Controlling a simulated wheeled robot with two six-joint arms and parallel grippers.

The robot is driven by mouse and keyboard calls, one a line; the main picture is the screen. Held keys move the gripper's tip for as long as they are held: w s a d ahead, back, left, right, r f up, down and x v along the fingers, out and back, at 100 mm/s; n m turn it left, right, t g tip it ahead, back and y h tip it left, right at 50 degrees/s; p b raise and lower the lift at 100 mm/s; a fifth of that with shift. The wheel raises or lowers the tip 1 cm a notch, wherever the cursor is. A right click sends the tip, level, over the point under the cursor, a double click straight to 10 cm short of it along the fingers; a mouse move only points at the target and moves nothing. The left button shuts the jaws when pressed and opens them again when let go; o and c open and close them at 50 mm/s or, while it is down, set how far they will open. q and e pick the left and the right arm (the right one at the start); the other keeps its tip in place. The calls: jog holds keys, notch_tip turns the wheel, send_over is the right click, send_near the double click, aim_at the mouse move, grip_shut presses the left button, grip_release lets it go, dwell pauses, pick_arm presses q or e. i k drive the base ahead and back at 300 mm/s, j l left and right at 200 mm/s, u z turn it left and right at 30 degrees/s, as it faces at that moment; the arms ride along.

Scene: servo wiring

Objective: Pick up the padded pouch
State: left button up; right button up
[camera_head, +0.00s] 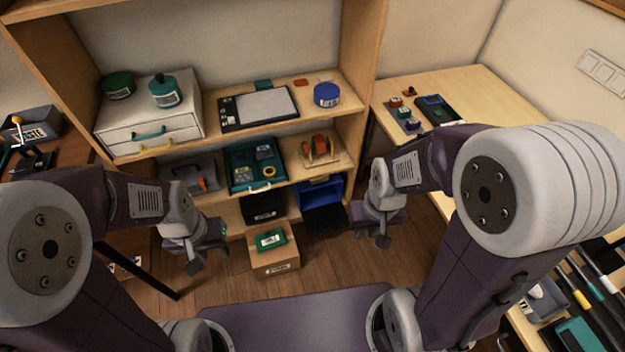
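I cannot tell for certain which item is the padded pouch. A small green labelled item (270,240) lies on top of a cardboard box (276,267) on the floor in front of the shelf. A dark item (263,207) and a blue bin (321,191) are on the low shelf behind it. My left gripper (208,260) is left of the cardboard box, apart from it, with its fingers spread and nothing between them. My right gripper (371,238) is right of the box, also with spread fingers and empty.
The wooden shelf holds a white drawer unit (152,122), a clipboard-like board (259,107), a blue tub (327,95) and a teal tray (241,179). A side table (465,90) stands at the right. A bench with tools (585,290) is at the lower right. Floor between my grippers is partly clear.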

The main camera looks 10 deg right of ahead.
aim_at(268, 240)
jog(key=i+j, duration=0.1)
jog(key=j, duration=0.25)
jog(key=i+j, duration=0.1)
jog(key=j, duration=0.25)
jog(key=i+j+u, duration=0.1)
jog(key=j, duration=0.3)
jog(key=i+j, duration=0.15)
jog(key=j, duration=0.2)
jog(key=i+j, duration=0.1)
jog(key=j, duration=0.25)
jog(key=u, duration=0.05)
